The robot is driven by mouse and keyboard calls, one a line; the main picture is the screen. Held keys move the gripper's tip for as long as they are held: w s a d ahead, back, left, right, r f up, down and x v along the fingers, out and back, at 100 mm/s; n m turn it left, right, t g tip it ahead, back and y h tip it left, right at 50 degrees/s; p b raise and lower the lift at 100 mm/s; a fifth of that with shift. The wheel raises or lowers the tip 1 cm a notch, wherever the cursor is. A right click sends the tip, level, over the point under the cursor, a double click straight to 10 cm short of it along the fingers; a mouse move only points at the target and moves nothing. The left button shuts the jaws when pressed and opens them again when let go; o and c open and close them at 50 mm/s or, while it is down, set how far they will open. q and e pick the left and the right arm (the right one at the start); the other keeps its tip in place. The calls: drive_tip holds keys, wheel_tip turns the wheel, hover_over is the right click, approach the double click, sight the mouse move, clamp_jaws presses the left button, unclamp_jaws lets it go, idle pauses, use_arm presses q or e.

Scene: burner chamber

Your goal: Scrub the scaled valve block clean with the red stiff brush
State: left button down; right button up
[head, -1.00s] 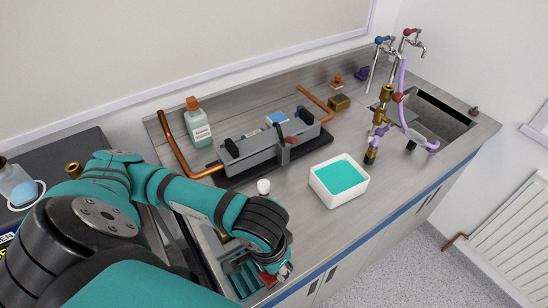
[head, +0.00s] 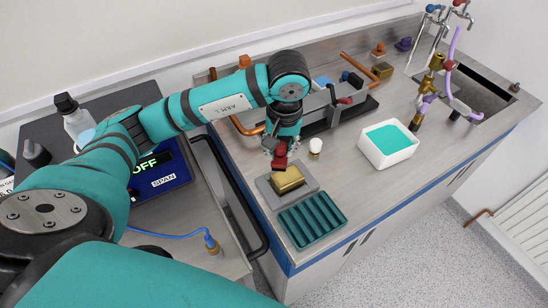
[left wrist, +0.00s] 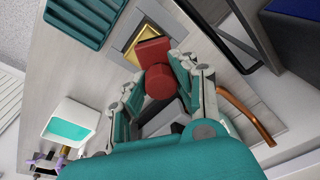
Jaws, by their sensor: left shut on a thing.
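My left gripper (head: 279,146) is shut on the red brush (head: 280,161) and points down. In the left wrist view the brush (left wrist: 157,80) sits between the fingertips (left wrist: 158,92). A brass-coloured block (head: 287,181), which looks like the valve block, lies on a grey plate (head: 305,185) on the counter. The brush is right at the block's back edge; I cannot tell whether it touches. In the left wrist view the block (left wrist: 148,44) is partly hidden behind the brush. Scale on it cannot be made out. My right gripper is not in view.
A teal slotted rack (head: 313,221) stands in front of the plate, near the counter edge. A white tub (head: 400,157) of teal liquid is farther right. A grey fixture with copper pipes (head: 335,112) lies behind.

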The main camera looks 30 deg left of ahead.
sight(281, 161)
use_arm(q)
wheel_tip(281, 161, down, 3)
drive_tip(key=shift+w+d+f+b, duration=0.1)
drive_tip(key=shift+d+b, duration=0.05)
drive_tip(key=shift+b, duration=0.35)
drive_tip(key=shift+f+b, duration=0.4)
drive_tip(key=shift+f, duration=0.8)
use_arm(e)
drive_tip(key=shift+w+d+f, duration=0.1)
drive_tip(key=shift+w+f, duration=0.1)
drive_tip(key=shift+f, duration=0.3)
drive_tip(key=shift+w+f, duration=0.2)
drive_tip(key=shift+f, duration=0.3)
use_arm(q)
drive_tip(key=shift+f, duration=0.1)
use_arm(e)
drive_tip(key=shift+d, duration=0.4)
use_arm(q)
drive_tip(key=shift+f+b, duration=0.15)
drive_tip(key=shift+b, duration=0.15)
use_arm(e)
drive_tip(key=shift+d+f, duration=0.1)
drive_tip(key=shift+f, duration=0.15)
use_arm(q)
drive_tip(key=shift+f+b, duration=0.8)
drive_tip(key=shift+b, duration=0.1)
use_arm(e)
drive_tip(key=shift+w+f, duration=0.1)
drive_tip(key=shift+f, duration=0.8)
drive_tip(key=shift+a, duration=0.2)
